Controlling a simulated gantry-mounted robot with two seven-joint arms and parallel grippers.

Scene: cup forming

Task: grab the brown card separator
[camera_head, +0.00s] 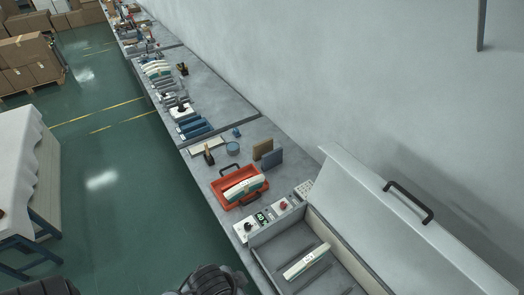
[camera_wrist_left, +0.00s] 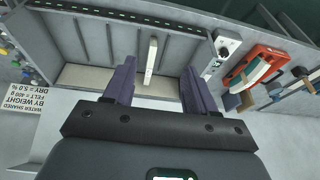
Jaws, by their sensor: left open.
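The brown card separator (camera_head: 263,149) stands upright on the bench near the wall, behind the red tray. A blue-grey card (camera_head: 272,159) stands close beside it, nearer the open bin. In the left wrist view, a small brownish piece (camera_wrist_left: 247,100), seemingly the separator, shows at the right beside the blue-grey card (camera_wrist_left: 231,101). My left gripper (camera_wrist_left: 158,67) is open, its two purple fingers wide apart and apart from both cards. In that view a pale bar in the bin shows beyond the gap between the fingers. My right gripper is not in view.
A red tray (camera_head: 218,188) holding a pale curved piece lies in front of the cards. The open grey bin (camera_head: 335,241), with a raised lid (camera_head: 370,205), contains a pale bar (camera_head: 307,262). A control box (camera_head: 246,233) stands beside it. The wall rises behind the bench.

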